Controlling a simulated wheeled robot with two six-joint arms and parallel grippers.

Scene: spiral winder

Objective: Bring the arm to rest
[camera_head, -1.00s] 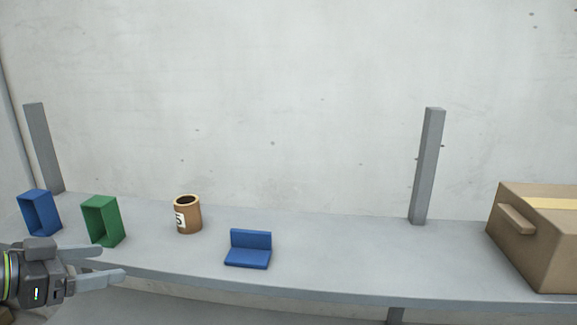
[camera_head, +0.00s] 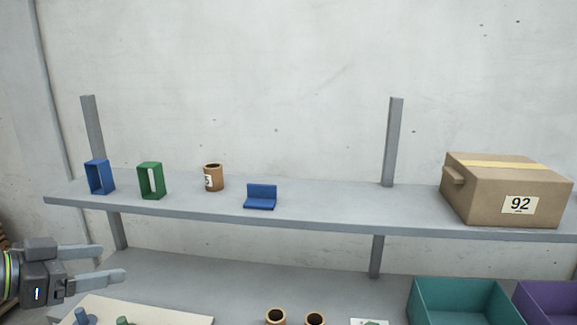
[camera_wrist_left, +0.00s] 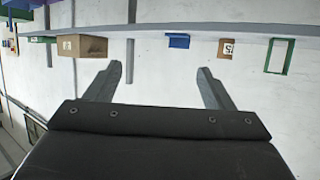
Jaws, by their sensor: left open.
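My left gripper (camera_head: 112,264) comes in from the left in the head view, in front of the shelf and below its board. Its two fingers are apart with nothing between them. In the left wrist view the gripper (camera_wrist_left: 158,75) also shows open and empty, with the shelf and its objects beyond the fingers, upside down. The right gripper is not in view.
On the shelf (camera_head: 320,208) stand a blue frame (camera_head: 88,178), a green frame (camera_head: 141,182), a brown cup (camera_head: 214,178), a blue bracket (camera_head: 261,197) and a cardboard box (camera_head: 480,195). Below are a teal bin (camera_head: 413,300), a purple bin (camera_head: 519,305), two brown cups and a pale board (camera_head: 160,308).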

